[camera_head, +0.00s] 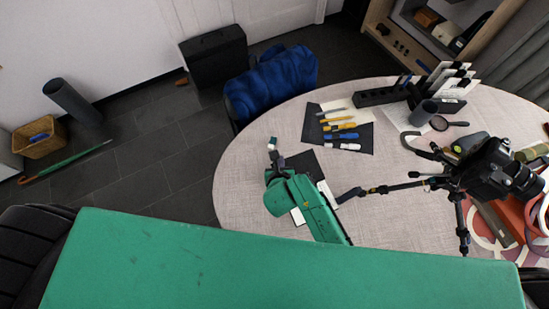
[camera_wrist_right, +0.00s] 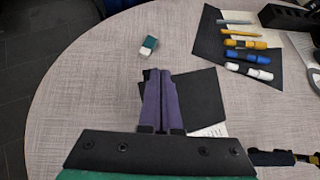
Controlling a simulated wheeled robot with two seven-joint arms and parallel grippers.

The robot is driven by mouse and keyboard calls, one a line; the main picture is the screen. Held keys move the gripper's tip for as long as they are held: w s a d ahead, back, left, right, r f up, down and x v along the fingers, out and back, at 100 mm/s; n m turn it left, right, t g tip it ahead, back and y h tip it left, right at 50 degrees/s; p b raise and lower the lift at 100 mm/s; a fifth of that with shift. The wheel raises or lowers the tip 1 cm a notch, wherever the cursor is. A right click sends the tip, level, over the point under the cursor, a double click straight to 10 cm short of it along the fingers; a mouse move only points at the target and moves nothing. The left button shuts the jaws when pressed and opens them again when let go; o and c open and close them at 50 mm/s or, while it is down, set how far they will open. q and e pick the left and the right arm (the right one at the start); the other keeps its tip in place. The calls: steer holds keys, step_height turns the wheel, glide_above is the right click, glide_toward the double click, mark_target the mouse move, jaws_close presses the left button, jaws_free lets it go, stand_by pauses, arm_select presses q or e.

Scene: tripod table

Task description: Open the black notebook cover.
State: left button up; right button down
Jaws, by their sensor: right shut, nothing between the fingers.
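The black notebook (camera_wrist_right: 203,92) lies on the table under my right gripper (camera_wrist_right: 157,74). In the head view its dark cover (camera_head: 307,163) shows partly beside my right gripper (camera_head: 277,157). The purple fingers are together and empty, with their tips over or beside the notebook's far left corner. I cannot tell whether they touch it. A white lined page (camera_wrist_right: 212,130) shows at the notebook's lower right; whether the cover is lifted is unclear. My wrist hides the near part. My left gripper is not in view.
A green and white eraser (camera_wrist_right: 148,47) lies just beyond the fingertips. A dark mat (camera_head: 352,128) with pens and markers lies farther back. A camera on a small tripod (camera_head: 490,170) stands to the right, one leg reaching near my wrist. The table's left side is bare.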

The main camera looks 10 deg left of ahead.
steer(key=shift+w+f, duration=0.25)
steer(key=shift+w, duration=0.1)
steer(key=shift+w+a+f, duration=0.4)
steer(key=shift+w+f, duration=0.1)
steer(key=shift+w, duration=0.1)
steer(key=shift+w+a+f+g+h, duration=0.3)
steer(key=shift+w+f+g, duration=0.2)
steer(key=shift+g, duration=0.3)
steer(key=shift+s, duration=0.1)
